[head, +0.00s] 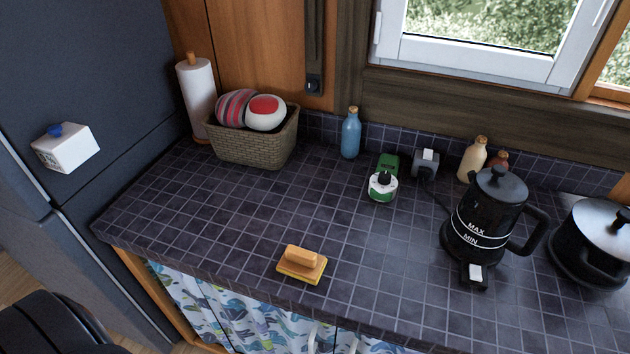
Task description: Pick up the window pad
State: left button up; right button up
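The likely window pad (302,264) is a small yellow-orange pad with a raised light-brown block on top. It lies flat on the dark tiled countertop (215,225), near the front edge, in the lower middle of the head view. Nothing touches it or covers it. Neither of my grippers shows in this view.
A wicker basket (255,143), paper towel roll (198,100), blue bottle (351,135) and green-and-white container (382,187) stand behind the pad. A black kettle (483,225) and black pot (585,245) stand right. A dark fridge (95,70) bounds the left. The counter around the pad is clear.

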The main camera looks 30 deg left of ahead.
aim_at(297, 262)
jog(key=j+u, duration=0.1)
jog(key=u, duration=0.3)
jog(key=j+u, duration=0.1)
jog(key=u, duration=0.25)
